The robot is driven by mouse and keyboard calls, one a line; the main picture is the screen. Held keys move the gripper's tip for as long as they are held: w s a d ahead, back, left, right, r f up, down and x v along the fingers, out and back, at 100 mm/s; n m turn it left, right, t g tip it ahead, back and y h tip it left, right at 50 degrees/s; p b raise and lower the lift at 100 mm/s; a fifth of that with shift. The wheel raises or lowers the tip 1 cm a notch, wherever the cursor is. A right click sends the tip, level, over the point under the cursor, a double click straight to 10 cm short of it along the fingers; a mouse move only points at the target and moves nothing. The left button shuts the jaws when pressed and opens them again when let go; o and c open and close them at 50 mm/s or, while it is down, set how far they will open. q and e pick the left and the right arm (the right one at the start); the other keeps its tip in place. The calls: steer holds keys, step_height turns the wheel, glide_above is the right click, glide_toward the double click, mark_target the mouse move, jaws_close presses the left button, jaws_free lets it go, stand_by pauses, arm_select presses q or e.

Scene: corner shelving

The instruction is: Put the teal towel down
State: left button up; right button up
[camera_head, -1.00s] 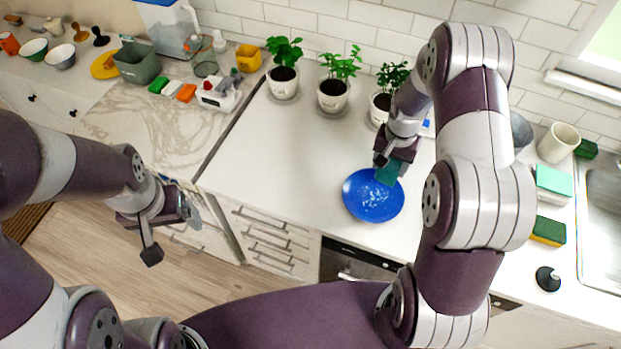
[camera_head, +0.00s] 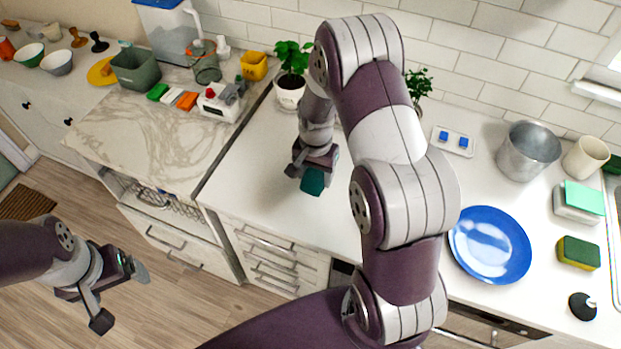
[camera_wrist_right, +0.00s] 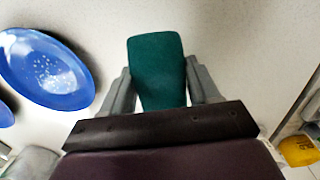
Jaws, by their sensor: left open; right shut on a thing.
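The teal towel (camera_head: 313,182) is a small folded dark teal piece. It is held in my right gripper (camera_head: 308,178) above the white counter, left of the blue plate. In the right wrist view the towel (camera_wrist_right: 157,70) sticks out between the two fingers of the right gripper (camera_wrist_right: 160,88), which are shut on it. I cannot tell whether its lower end touches the counter. My left gripper (camera_head: 115,290) is open and empty, low over the wooden floor at the left.
The blue plate (camera_head: 490,245) lies on the counter (camera_head: 270,200) at the right; it also shows in the right wrist view (camera_wrist_right: 45,70). Potted plants (camera_head: 290,85) stand along the back wall. A metal pot (camera_head: 527,150), beige cup (camera_head: 585,158) and sponges (camera_head: 578,252) are at the right. Counter around the towel is clear.

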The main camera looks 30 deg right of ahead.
step_height(320, 180, down, 4)
steer(key=shift+a+f+p, duration=0.1)
steer(key=shift+a+p, duration=0.05)
steer(key=shift+p, duration=0.5)
steer(key=shift+w+f, duration=0.2)
steer(key=shift+w, duration=0.05)
steer(key=shift+f, duration=0.15)
steer(key=o, duration=0.9)
steer(key=shift+s, duration=0.15)
steer(key=shift+o, duration=0.2)
